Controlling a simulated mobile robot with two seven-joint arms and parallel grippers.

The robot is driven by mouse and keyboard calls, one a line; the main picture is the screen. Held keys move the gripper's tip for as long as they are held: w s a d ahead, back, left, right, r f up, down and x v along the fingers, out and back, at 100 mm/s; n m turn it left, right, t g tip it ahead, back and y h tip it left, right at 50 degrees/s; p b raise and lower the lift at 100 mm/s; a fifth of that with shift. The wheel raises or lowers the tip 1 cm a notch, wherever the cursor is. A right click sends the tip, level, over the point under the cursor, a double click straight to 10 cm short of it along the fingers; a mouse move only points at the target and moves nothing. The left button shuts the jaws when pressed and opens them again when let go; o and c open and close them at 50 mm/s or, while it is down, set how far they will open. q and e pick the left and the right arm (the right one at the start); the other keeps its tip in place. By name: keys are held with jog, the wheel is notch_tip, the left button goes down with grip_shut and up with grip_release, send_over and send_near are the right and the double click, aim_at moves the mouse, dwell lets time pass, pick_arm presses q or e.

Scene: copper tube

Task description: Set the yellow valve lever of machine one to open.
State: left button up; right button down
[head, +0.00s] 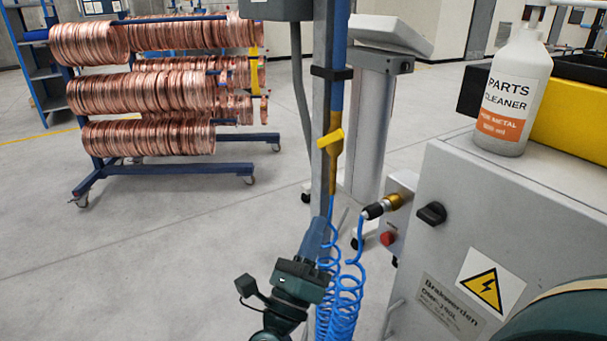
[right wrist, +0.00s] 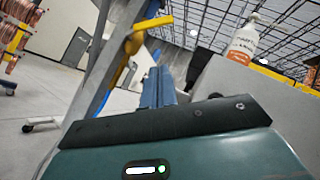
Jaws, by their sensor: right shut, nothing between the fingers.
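The yellow valve lever (head: 331,139) sits on a blue vertical pipe beside a grey post in the head view. Its short bar lies crosswise to the pipe, slightly tilted, above a darker yellow fitting (head: 334,176). In the right wrist view the lever (right wrist: 150,24) shows above and left of the fingers. My right gripper (head: 325,222) is shut and empty, below the lever and apart from it. Its fingers point up in the right wrist view (right wrist: 157,76). My left gripper is not in view.
A blue coiled air hose (head: 343,300) hangs just right of my right gripper. A grey machine cabinet (head: 455,215) with a black knob (head: 431,213) stands at right, with a parts cleaner bottle (head: 515,92) on top. A rack of copper coils (head: 140,90) stands at back left. The left floor is open.

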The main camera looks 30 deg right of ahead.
aim_at(333, 139)
pick_arm(q)
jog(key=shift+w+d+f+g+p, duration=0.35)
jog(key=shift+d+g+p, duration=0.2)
jog(key=shift+p, duration=0.95)
pick_arm(e)
jog(key=a+r+x, duration=0.1)
jog(key=x, duration=1.1)
jog(key=shift+w+r+m, duration=0.3)
jog(key=shift+w, duration=0.15)
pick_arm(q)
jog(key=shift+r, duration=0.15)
